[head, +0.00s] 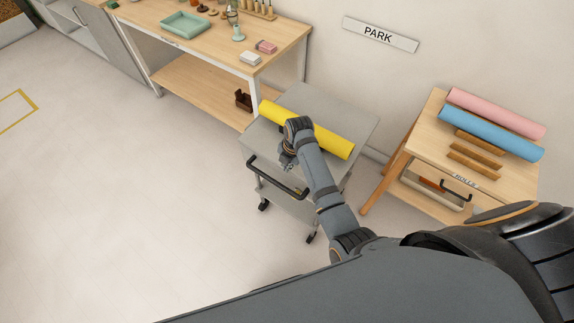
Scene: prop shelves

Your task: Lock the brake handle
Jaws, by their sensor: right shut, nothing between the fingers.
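A grey cart (338,100) stands by the wall in the head view, with a yellow roll (333,142) lying across its top. A black bar handle (268,175) runs along the cart's near side. A small yellowish piece (298,190) shows near the bar's right end; I cannot tell whether it is the brake handle. My right gripper (286,162) is shut and empty, over the cart's near edge just above the bar. My right arm hides part of the cart and roll. I cannot tell whether the gripper touches anything. My left gripper is out of view.
A wooden workbench (283,42) with a green tray (186,25) stands at the back left. A wooden stand (425,138) with pink (495,112) and blue (490,133) rolls is at right. A PARK sign (380,34) hangs on the wall. The left floor is clear.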

